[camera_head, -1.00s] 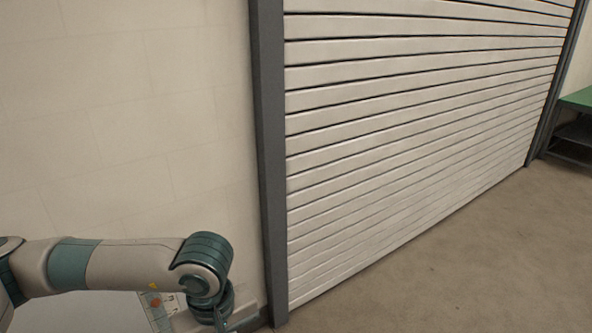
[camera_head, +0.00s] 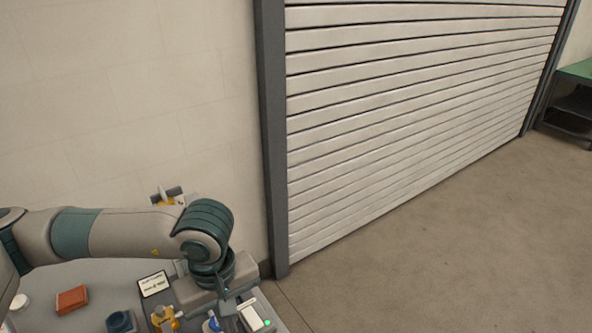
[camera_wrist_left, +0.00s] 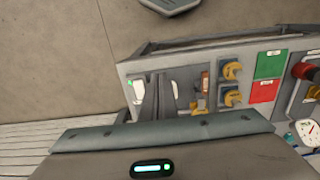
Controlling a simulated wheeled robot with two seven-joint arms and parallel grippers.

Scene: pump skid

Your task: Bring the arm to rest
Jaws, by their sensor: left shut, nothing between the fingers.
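My left arm comes in from the left in the head view and bends down at a teal joint. My left gripper (camera_head: 229,306) hangs below it over the right end of the grey skid, small and partly hidden. In the left wrist view the dark fingers of the left gripper (camera_wrist_left: 156,98) are together and empty. They appear in front of the grey panel (camera_wrist_left: 190,72); I cannot tell the gap between them. My right gripper is in neither view.
The skid (camera_head: 90,272) carries a red-brown block (camera_head: 72,299), a dark blue part (camera_head: 121,321), a labelled plate (camera_head: 155,284) and yellow valves (camera_head: 165,318). Behind stand a wall and a roller shutter (camera_head: 420,110). The floor (camera_head: 450,250) at right is clear up to a green-topped table (camera_head: 577,70).

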